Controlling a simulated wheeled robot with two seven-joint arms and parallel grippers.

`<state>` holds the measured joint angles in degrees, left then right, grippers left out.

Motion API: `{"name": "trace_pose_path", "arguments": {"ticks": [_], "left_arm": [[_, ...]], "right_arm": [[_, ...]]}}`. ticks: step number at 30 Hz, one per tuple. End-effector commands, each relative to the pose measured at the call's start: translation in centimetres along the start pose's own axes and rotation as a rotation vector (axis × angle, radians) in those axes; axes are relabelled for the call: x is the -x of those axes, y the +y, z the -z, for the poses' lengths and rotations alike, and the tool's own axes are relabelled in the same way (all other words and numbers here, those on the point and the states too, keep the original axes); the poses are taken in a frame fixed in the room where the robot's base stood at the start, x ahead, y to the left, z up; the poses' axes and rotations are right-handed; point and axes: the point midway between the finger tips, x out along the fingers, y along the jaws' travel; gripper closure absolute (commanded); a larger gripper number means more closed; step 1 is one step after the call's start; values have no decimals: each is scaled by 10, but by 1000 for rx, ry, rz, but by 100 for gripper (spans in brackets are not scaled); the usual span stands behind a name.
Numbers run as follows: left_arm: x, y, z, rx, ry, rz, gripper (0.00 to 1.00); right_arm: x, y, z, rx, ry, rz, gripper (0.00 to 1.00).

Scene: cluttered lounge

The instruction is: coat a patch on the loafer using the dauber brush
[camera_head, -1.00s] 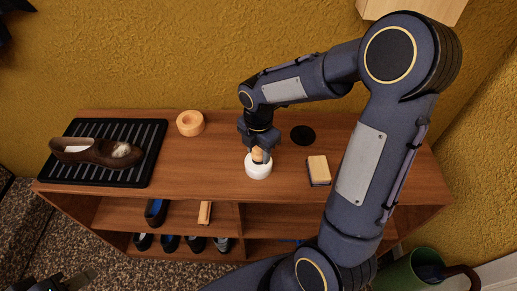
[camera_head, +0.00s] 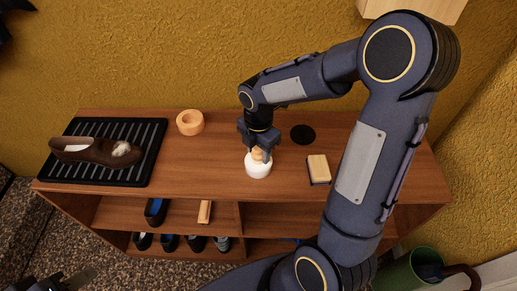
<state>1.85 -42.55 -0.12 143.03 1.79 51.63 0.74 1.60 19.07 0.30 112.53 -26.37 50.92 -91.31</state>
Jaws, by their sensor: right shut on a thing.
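The brown loafer (camera_head: 88,150) lies on a black ribbed tray (camera_head: 145,165) at the left of the wooden bench, with a pale whitish patch (camera_head: 121,149) near its right end. My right gripper (camera_head: 259,151) points down over the middle of the bench. It is shut on the wooden handle of the dauber brush (camera_head: 257,154). The brush's lower end is hidden at a white round pot (camera_head: 257,169) under the gripper; I cannot tell how deep it sits. My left gripper (camera_head: 67,281) shows only in part at the bottom left corner, away from the bench top; its jaws are unclear.
An orange-tan ring-shaped object (camera_head: 190,122) stands at the back, left of my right gripper. A tan block with a dark base (camera_head: 319,169) and a flat black disc (camera_head: 302,134) lie to its right. A green bin (camera_head: 405,275) stands lower right.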

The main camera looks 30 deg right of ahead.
Motion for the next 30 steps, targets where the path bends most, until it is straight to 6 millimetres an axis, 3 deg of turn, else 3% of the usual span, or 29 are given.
{"name": "trace_pose_path", "arguments": {"ticks": [11, 30], "left_arm": [[1, 0, 0, 0, 0, 0, 64], [39, 18, 20, 0, 0, 0, 64]], "right_arm": [[0, -1, 0, 0, 2, 4, 76], [51, 0, 0, 0, 1, 1, 76]]}}
